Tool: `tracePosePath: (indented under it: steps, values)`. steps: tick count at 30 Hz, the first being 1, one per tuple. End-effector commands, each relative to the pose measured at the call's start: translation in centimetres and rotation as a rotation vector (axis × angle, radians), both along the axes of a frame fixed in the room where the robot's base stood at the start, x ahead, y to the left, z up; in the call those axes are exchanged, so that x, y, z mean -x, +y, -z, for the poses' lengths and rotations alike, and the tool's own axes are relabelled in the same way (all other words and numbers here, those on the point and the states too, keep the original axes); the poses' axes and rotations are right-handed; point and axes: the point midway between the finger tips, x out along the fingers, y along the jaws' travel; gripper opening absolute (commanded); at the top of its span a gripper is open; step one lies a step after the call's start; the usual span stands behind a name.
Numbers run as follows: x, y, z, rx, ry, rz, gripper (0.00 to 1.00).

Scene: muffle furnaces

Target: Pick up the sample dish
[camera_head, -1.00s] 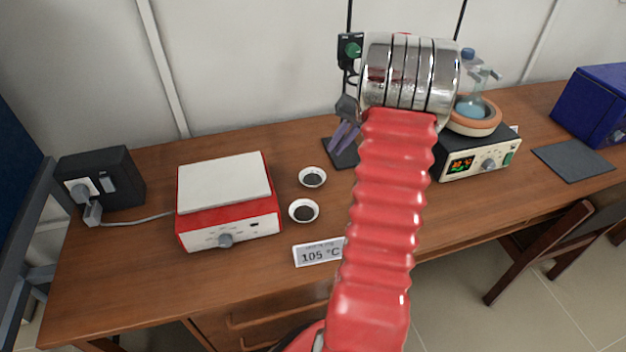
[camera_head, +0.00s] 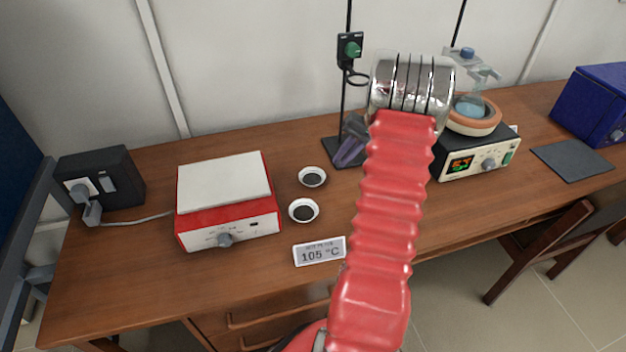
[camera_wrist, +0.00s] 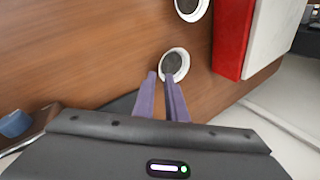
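Two small white round dishes with dark contents rest on the wooden bench. In the head view the farther dish (camera_head: 312,177) is behind the nearer dish (camera_head: 303,210). In the wrist view the farther dish (camera_wrist: 174,65) lies just beyond my fingertips, and the nearer one (camera_wrist: 191,8) is cut by the top edge. My gripper (camera_head: 340,162) has purple fingers and is right of the dishes, apart from them. In the wrist view my gripper (camera_wrist: 160,74) is open and empty, with a gap between the fingers. One fingertip overlaps the farther dish's rim in that picture.
A red hotplate (camera_head: 228,223) with a white top stands left of the dishes. A 105 °C sign (camera_head: 319,251) stands in front. A stand rod (camera_head: 347,70) rises behind my gripper. A heater (camera_head: 478,160) with a flask is at right. Bench space before the dishes is mostly clear.

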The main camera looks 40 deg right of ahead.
Motion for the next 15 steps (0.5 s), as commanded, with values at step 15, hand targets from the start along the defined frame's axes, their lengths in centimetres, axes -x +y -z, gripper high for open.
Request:
tracePosePath:
  steps: [15]
  values:
    - [-1.6, 1.3, 3.8, 0.000, 0.000, 0.001, 0.12]
